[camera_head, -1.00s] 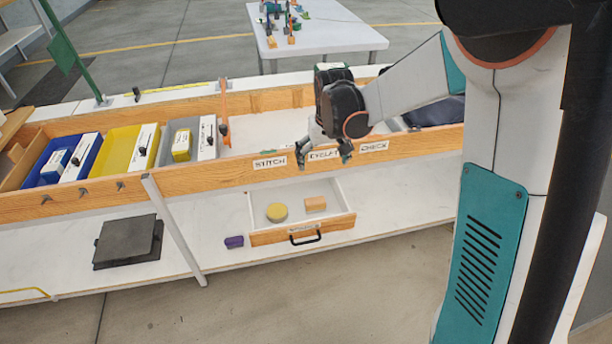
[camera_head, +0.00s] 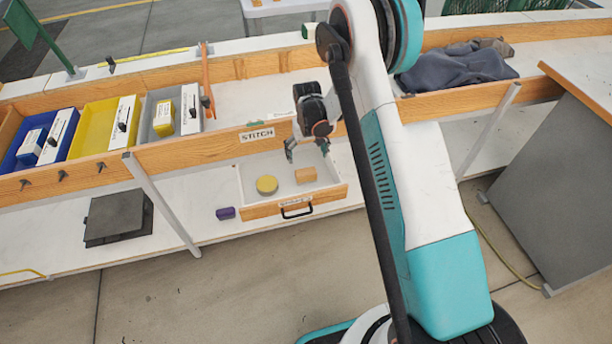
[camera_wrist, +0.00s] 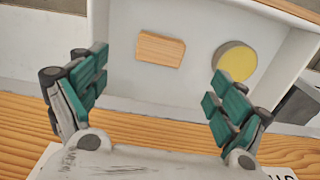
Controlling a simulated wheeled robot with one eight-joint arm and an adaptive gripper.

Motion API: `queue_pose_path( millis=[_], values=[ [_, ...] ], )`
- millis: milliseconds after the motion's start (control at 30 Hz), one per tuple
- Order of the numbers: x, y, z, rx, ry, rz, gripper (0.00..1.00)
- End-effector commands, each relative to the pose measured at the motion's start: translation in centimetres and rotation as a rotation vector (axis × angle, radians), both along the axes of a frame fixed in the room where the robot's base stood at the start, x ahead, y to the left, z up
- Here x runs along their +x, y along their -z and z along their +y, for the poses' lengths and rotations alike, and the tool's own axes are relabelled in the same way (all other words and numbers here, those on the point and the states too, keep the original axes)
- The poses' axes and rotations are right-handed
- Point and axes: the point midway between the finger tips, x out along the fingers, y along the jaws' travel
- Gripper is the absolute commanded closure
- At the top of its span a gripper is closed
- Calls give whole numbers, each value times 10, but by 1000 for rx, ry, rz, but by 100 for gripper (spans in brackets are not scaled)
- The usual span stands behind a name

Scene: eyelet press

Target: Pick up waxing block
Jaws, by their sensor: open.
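A small tan wooden-looking block (camera_head: 305,175) lies in the open drawer (camera_head: 262,211), beside a round yellow-topped tin (camera_head: 267,185). A purple block (camera_head: 225,213) lies on the shelf left of the drawer. No label shows which one is the waxing block. My gripper (camera_head: 306,148) is open and empty, above the back part of the drawer near the bench's front board. In the wrist view, the tan block (camera_wrist: 160,49) appears between the spread fingers (camera_wrist: 158,76) and beyond their tips, not touched. The tin (camera_wrist: 236,62) is to its right.
The wooden bench front with the STITCH label (camera_head: 257,135) stands behind and above the drawer. Blue, yellow (camera_head: 88,132) and grey bins sit at left. A dark flat box (camera_head: 118,218) lies on the shelf. A grey cabinet (camera_head: 545,190) stands at right.

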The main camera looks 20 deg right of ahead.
Motion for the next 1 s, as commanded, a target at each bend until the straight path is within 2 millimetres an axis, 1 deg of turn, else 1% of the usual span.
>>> queue_pose_path(
  millis=[33,100,233,333,567,667,800,900,1000],
  values=[
    [0,15,0,0,0,0,10],
    [1,28,0,0,0,0,10],
    [1,49,0,0,0,-1,10],
    [1,58,0,0,0,-1,10],
    [2,68,1,0,0,-1,10],
    [4,80,1,0,0,-1,10],
    [8,100,2,0,0,-1,10],
    [8,112,2,0,0,-1,10],
    [8,115,2,0,0,-1,10]
  ],
)
